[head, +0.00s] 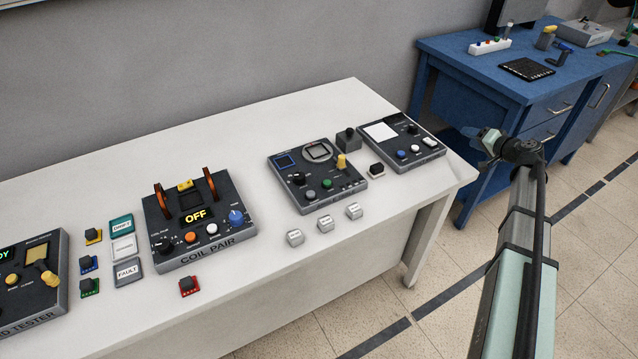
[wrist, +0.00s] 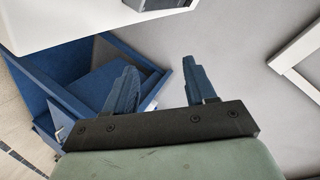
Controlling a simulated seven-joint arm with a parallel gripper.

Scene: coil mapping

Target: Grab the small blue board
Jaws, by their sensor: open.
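The small blue board (head: 88,264) lies on the white table at the left in the head view, with a dark block on top. It sits between a yellow board (head: 93,236) and a green board (head: 89,286). My gripper (wrist: 162,82) is open and empty in the wrist view, its two fingers apart. The blue board does not show in the wrist view.
The coil pair box (head: 198,220) stands right of the boards, with label tiles (head: 123,247) between. A red board (head: 189,286) lies near the front edge. The tester box (head: 30,285) is at the left. Other panels (head: 316,175) stand farther right. A blue desk (head: 480,85) stands behind.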

